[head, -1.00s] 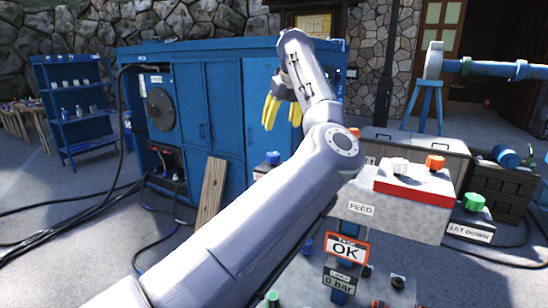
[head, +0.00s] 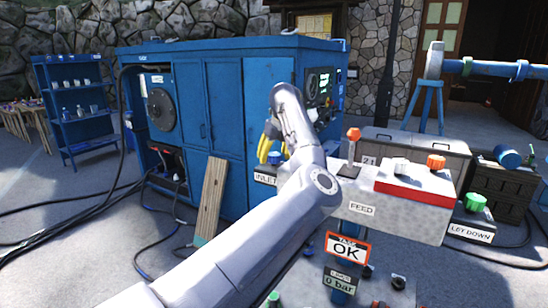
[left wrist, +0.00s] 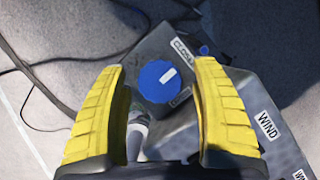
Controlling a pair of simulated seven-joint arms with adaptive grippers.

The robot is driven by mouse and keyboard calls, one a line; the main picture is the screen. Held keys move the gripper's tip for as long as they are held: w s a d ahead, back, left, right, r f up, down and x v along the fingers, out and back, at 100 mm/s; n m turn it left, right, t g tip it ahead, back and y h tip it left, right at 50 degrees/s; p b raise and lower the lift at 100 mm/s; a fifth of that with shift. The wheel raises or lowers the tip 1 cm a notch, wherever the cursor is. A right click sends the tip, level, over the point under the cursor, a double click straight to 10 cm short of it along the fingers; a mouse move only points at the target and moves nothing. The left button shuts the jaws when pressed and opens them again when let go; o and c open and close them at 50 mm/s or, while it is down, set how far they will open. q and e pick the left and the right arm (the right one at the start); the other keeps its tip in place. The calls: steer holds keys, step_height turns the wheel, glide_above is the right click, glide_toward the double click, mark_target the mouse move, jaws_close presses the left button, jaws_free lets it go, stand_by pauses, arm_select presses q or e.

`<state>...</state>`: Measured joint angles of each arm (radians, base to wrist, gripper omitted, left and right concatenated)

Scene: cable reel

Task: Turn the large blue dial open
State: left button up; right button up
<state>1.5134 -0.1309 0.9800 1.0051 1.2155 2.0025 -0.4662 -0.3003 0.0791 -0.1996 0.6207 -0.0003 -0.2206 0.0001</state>
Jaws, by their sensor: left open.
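The large blue dial (left wrist: 160,82) shows in the left wrist view as a round blue knob with a short white mark. It sits on a grey plate with labels around it, one reading like "CLOSED". My left gripper (left wrist: 163,100) is open, and its yellow fingers stand on either side of the dial in that picture. The gap between fingertips and dial is hard to judge. In the head view, my left gripper (head: 269,157) points down by the box labelled INLET, where part of the blue dial (head: 278,157) shows behind the fingers. My right gripper is not in view.
A grey box labelled FEED (head: 400,218) with a red lever (head: 353,140) stands right of my left arm. A blue cabinet (head: 225,110) stands behind. Cables (head: 60,225) lie on the ground at left.

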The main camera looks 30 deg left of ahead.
arm_select(q)
steer(key=shift+a+f, duration=0.1)
steer(key=shift+f, duration=0.15)
steer(key=c, duration=1.3)
steer(key=shift+o, duration=0.2)
